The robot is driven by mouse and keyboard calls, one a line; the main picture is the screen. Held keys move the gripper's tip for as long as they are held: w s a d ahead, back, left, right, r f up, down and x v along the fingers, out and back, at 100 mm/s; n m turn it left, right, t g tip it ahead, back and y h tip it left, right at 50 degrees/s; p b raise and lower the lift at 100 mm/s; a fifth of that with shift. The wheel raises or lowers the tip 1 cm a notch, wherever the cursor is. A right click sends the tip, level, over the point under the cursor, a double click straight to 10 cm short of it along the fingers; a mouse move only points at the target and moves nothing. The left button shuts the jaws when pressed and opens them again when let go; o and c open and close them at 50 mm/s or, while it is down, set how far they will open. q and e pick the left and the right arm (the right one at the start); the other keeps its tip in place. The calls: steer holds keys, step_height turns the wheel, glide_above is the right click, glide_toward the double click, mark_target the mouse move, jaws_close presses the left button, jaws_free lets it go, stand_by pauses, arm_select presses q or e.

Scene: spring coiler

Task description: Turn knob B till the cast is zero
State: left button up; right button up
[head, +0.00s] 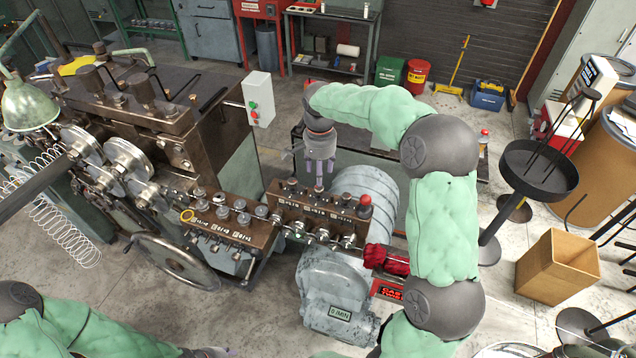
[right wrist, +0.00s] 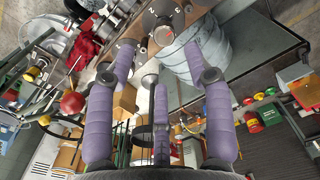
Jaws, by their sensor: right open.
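A brown control block (head: 320,208) with several small knobs and labels stands in front of the grey motor housing. I cannot read which knob is B. My right gripper (head: 320,172) points down over this block, its purple fingers above the back row. In the right wrist view the right gripper (right wrist: 158,52) has its fingers spread and empty, with a round metal knob (right wrist: 163,35) just beyond the tips. I see no contact. A red sign (head: 388,291) starting with "CAS" sits at the housing's right; its value is too small to read. My left gripper is out of view.
A second knob block (head: 230,222) lies to the left. A red mushroom button (head: 365,206) stands at the first block's right end. A red cloth (head: 386,259) lies by the housing (head: 383,190). A handwheel (head: 172,262) and wire coil (head: 65,235) are at left.

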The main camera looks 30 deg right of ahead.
mark_target(319, 188)
steer(key=f, duration=0.5)
steer(key=shift+w+f+p, duration=0.35)
steer(key=shift+f+p, duration=0.05)
steer(key=shift+s+f, duration=0.15)
steer(key=shift+f, duration=0.65)
jaws_close()
